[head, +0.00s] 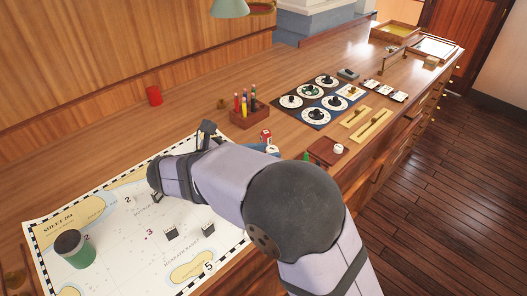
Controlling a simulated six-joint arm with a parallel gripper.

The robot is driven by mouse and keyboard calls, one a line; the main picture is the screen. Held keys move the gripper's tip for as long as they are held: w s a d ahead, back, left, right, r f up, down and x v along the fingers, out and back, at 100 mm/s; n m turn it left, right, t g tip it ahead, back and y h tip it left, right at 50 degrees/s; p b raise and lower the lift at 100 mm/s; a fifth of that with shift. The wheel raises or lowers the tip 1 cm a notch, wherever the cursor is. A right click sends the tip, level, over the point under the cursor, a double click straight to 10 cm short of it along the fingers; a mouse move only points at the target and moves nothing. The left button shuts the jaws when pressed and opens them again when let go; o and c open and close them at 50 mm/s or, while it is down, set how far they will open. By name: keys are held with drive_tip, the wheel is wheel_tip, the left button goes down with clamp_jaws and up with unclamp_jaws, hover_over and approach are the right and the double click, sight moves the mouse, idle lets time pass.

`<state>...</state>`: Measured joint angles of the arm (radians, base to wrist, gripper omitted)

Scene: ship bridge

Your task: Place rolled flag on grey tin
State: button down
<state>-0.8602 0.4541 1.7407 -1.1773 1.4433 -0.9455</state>
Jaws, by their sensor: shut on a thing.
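My gripper (155,192) is at the far end of my arm, low over the upper middle of the chart. Its dark fingers are small and partly covered by my wrist. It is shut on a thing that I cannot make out. I cannot pick out the rolled flag for certain. A small red-and-white item (265,136) stands just beyond my forearm, and a blue-and-white item (272,149) beside it is partly hidden by my arm. I cannot identify a grey tin; it may be behind my arm.
The chart (110,215) bears a green cylinder with a dark top (75,250) and small dark blocks (171,233). A pencil holder (250,117), a dial panel (318,102) and a red-brown box (325,152) lie beyond my arm.

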drive_tip(key=shift+f, duration=0.25)
drive_tip(key=c, duration=1.4)
unclamp_jaws()
drive_tip(key=shift+o, duration=0.2)
drive_tip(key=b+v, duration=0.3)
drive_tip(key=v, duration=0.9)
drive_tip(key=shift+r, duration=0.15)
